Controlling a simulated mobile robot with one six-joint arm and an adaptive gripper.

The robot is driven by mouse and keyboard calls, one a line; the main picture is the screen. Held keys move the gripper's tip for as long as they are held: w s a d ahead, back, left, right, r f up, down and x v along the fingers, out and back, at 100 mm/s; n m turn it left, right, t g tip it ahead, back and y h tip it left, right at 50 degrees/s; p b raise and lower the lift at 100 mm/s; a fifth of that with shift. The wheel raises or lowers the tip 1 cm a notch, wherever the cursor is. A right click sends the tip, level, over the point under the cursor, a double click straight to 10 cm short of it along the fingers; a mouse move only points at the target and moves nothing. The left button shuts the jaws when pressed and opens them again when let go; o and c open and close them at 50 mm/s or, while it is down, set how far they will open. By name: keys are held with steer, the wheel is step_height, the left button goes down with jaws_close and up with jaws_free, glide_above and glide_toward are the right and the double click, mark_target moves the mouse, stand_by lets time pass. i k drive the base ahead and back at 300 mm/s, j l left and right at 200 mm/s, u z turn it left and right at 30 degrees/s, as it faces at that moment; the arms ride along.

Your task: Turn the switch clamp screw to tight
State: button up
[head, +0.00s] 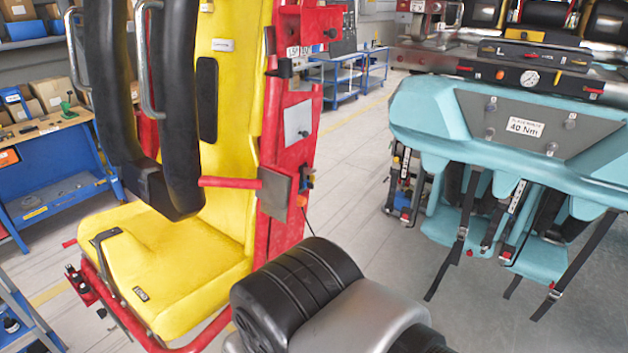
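A yellow coaster seat (175,270) with black over-shoulder restraints (182,110) stands at the left. A red upright post (285,150) runs along its right side. A small switch-like part (306,181), with blue and orange pieces and a thin black cable, sits on the post's right edge next to a grey plate (274,193). Its clamp screw is too small to make out, so I cannot tell whether it is tight. My arm's black and silver links fill the bottom middle. My gripper is not in view.
A teal coaster car (440,110) with hanging black straps stands at the right, with a "40 Nm" label (524,127) on its panel. A blue workbench (60,195) is at the left. Grey floor (355,165) lies clear between the seat and the teal car.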

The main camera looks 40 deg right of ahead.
mark_target(307, 171)
steer(key=k+l+z, duration=0.1)
steer(key=z, duration=1.05)
steer(key=i+j, duration=0.15)
steer(key=i, duration=0.15)
steer(key=i+j+u, duration=0.15)
steer(key=i, duration=0.2)
steer(key=j+u, duration=0.1)
